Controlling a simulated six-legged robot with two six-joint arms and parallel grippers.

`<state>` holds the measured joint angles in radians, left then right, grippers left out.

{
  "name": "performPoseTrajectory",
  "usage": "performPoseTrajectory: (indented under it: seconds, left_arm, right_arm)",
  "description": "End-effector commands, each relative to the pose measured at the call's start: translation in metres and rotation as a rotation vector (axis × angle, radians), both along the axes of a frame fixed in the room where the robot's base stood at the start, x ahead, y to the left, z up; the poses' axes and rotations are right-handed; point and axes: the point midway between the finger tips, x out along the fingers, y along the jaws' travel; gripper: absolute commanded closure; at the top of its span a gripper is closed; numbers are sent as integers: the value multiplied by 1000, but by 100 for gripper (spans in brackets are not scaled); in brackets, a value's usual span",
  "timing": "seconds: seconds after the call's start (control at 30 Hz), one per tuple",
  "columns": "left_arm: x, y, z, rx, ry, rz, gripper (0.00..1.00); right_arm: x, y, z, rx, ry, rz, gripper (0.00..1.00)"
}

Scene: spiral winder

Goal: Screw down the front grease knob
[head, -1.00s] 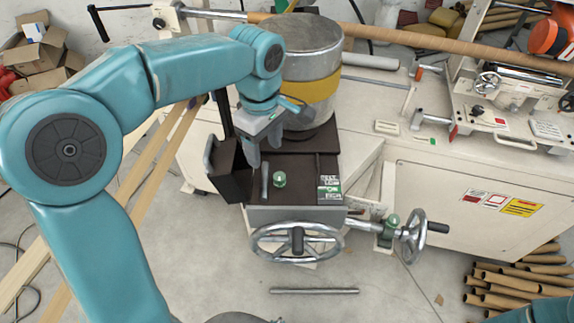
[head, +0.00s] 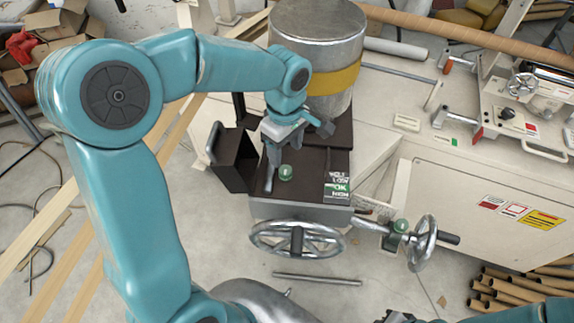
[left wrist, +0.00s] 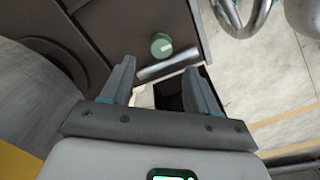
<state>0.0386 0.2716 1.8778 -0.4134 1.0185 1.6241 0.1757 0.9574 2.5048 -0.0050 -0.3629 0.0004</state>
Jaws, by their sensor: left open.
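A small green knob (head: 286,172) stands on the dark top plate of the machine, behind the large handwheel. It also shows in the left wrist view (left wrist: 161,45), just beyond my fingertips. My left gripper (head: 297,148) is over the plate, close behind the knob. In the left wrist view the left gripper (left wrist: 160,67) is open, with its fingers apart and the knob not held. A second green knob (head: 401,226) sits beside the small handwheel on the right. A dark sliver at the bottom edge of the head view may be my right gripper; its jaws cannot be made out.
A metal drum (head: 318,40) with a yellow band stands behind the plate. The large handwheel (head: 298,239) and small handwheel (head: 423,243) stick out in front. A dark box (head: 234,160) stands left of the plate, and a metal rod (head: 316,279) lies on the floor.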

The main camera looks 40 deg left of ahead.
Motion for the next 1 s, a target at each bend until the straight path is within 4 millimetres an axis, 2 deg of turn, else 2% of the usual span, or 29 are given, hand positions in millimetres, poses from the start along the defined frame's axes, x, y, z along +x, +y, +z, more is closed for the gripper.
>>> performPoseTrajectory:
  seconds: [0.1,0.3,0.5,0.77,0.8,0.93,0.97,1.0]
  left_arm:
    - [-1,0,-29,0,6,0,40]
    - [1,0,-65,-1,4,1,40]
    - [3,-1,-81,-1,1,1,40]
    - [4,-1,-83,-1,-1,1,40]
    - [4,-1,-83,-1,-1,1,46]
    - [4,-1,-83,-1,0,1,89]
    - [4,-1,-83,-1,-1,1,96]
    - [4,-1,-83,-1,-1,1,96]
  right_arm:
    - [0,0,3,0,0,0,100]
    - [0,0,6,0,0,0,100]
    - [0,0,7,0,0,0,100]
    - [0,0,7,0,0,0,100]
    - [0,0,7,0,0,0,100]
    - [0,0,7,0,0,0,100]
    - [0,0,7,0,0,0,100]
    - [0,0,7,0,0,0,100]
